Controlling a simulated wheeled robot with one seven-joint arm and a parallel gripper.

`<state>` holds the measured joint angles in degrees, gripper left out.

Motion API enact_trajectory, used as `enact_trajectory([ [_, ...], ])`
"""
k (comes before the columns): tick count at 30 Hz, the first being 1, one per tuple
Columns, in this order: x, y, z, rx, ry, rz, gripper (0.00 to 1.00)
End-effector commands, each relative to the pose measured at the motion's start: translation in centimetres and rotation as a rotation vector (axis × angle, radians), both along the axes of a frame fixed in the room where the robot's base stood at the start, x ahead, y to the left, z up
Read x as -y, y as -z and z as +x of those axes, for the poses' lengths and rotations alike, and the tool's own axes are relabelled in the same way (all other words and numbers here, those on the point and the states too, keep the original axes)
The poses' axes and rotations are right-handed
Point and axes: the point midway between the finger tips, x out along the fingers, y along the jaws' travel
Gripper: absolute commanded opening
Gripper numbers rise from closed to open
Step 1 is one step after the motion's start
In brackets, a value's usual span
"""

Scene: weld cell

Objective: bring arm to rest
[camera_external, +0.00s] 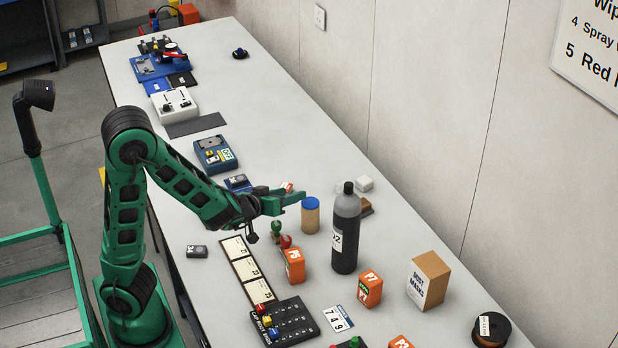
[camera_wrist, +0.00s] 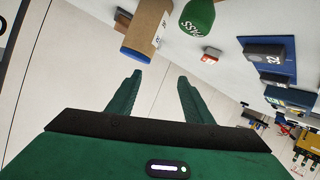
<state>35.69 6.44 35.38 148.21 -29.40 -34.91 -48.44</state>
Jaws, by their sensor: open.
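My green arm (camera_external: 190,185) reaches from the left over the long grey table, bent at a high elbow. My gripper (camera_external: 292,196) hangs above the table near the tan cylinder with a blue lid (camera_external: 311,218).
A dark spray bottle (camera_external: 344,240) stands right of the cylinder. Red and green stamps (camera_external: 286,241), orange boxes (camera_external: 295,266) and a dust mask box (camera_external: 429,280) stand nearer the front. A blue device (camera_external: 214,155) lies behind the forearm.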

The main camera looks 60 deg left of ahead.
Motion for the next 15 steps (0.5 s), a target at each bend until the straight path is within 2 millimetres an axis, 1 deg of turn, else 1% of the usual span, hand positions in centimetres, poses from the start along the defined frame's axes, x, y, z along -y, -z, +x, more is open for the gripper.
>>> enact_trajectory([
  [5,1.7,-0.7,-0.4,0.002,0.051,-0.131,0.46],
  [7,2.8,-1.2,-0.6,0.005,0.085,-0.189,0.46],
  [8,3.6,-1.2,-0.8,-0.011,0.105,-0.213,0.46],
  [9,5.0,-0.9,-1.3,-0.048,0.138,-0.242,0.46],
  [11,7.1,-0.8,-2.0,-0.095,0.193,-0.282,0.46],
  [12,8.7,-0.8,-2.7,-0.126,0.238,-0.307,0.46],
  [14,11.1,-1.1,-3.8,-0.170,0.313,-0.337,0.46],
  [15,12.7,-1.5,-4.6,-0.199,0.368,-0.353,0.46],
])
